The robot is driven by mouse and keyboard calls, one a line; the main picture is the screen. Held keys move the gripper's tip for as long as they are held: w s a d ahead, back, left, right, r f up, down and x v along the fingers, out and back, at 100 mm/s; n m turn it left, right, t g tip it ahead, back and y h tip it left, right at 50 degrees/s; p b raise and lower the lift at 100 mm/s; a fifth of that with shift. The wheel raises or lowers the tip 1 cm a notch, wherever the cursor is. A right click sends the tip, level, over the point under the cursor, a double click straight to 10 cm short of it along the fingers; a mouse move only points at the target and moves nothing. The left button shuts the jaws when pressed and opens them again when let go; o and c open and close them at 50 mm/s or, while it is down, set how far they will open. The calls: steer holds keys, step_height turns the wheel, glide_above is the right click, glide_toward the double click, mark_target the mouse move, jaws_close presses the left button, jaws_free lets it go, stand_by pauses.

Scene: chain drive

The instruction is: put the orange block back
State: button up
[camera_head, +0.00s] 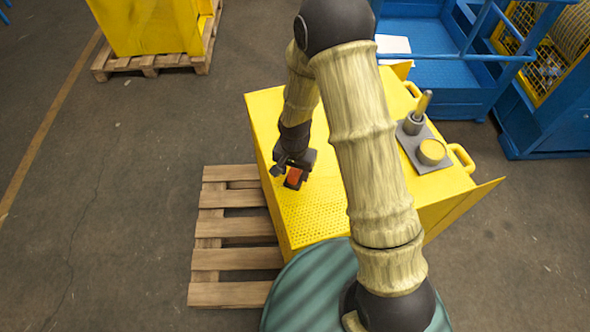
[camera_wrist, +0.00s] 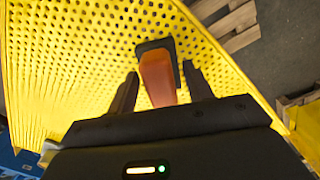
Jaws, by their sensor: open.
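The orange block (camera_head: 293,177) is at the left part of the yellow perforated tabletop (camera_head: 325,205). In the wrist view the orange block (camera_wrist: 157,82) stands with a dark piece (camera_wrist: 160,45) around its far end; whether that is a holder or part of the block I cannot tell. My gripper (camera_head: 287,173) is low over the tabletop at the block. In the wrist view my gripper (camera_wrist: 160,70) is open, with one dark finger on each side of the block and gaps showing. The block's near end is hidden behind the gripper body.
A grey plate (camera_head: 426,155) with an upright yellow-topped post and a round yellow-topped part is at the tabletop's right. A wooden pallet (camera_head: 232,260) lies on the floor at left. Blue machinery (camera_head: 440,72) stands behind. The floor at far left is clear.

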step_height(320, 180, up, 12)
steer(key=b, duration=0.2)
steer(key=shift+r, duration=0.15)
stand_by(0.4)
steer(key=shift+d, duration=0.1)
stand_by(0.5)
steer(key=s+d+r+n+t, duration=0.1)
steer(key=s+d+r+n, duration=0.1)
steer(key=s+d, duration=0.3)
steer(key=s+d+r+n+t, duration=0.1)
steer(key=s+d+r+n, duration=0.1)
steer(key=d, duration=0.6)
steer(key=s+r, duration=0.1)
steer(key=s, duration=0.1)
steer(key=shift+s+r+t, duration=0.3)
steer(key=shift+s+r, duration=0.05)
